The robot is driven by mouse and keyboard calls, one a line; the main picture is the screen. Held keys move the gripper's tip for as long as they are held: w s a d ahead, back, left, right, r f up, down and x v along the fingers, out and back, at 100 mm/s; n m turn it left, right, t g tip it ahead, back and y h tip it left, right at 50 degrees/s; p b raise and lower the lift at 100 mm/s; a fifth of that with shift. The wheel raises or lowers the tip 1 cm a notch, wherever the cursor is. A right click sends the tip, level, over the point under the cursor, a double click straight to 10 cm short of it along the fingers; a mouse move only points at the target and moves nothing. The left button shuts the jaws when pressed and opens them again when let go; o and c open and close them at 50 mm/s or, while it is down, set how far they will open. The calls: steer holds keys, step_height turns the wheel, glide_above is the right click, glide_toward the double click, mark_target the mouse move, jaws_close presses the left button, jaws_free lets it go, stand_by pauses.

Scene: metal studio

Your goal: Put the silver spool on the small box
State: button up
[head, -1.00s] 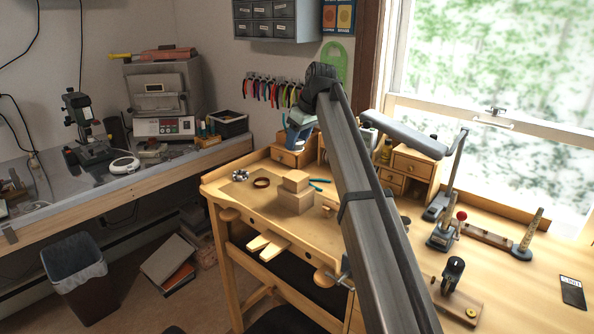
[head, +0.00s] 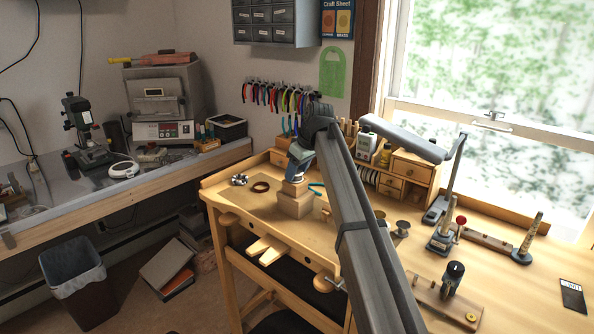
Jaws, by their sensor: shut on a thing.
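My gripper (head: 297,172) points down just above the small box and is shut on a small silver thing, the silver spool (head: 296,179). The spool is mostly hidden by the jaws. The small box (head: 294,188), light cardboard brown, lies on top of a larger box (head: 295,206) on the workbench. The spool's underside is at or very close to the small box's top; I cannot tell whether they touch.
A brown ring (head: 261,187) and a silver cluster (head: 240,180) lie left of the boxes on the workbench (head: 240,210). A blue-handled tool (head: 316,187) lies just right. Another spool-like thing (head: 402,228) stands right of my arm. Small drawers (head: 410,170) stand behind.

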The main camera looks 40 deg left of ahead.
steer(key=o, duration=1)
steer(key=shift+f, duration=0.1)
steer(key=v, duration=1.2)
